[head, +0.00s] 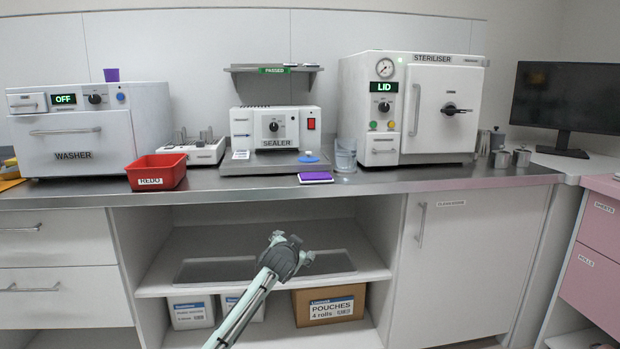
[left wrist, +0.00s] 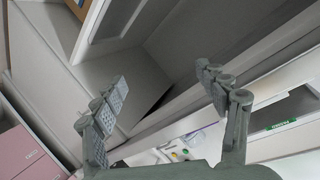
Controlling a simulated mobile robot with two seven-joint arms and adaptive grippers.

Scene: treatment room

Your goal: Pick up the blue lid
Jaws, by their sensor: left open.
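The small blue lid (head: 308,157) lies in front of the sealer, at the right front of its grey base on the steel counter. My left gripper (head: 296,246) is in front of the open shelf, below the counter's front edge and apart from the lid. In the left wrist view its two fingers (left wrist: 162,78) are spread with nothing between them. I cannot make out the lid in that view. My right gripper is not in view.
The sealer (head: 274,126) stands behind the lid. A clear beaker (head: 345,154) is to the lid's right and a purple pad (head: 315,178) in front. A red bin (head: 156,172) stands left. The counter edge (head: 240,197) overhangs the shelf.

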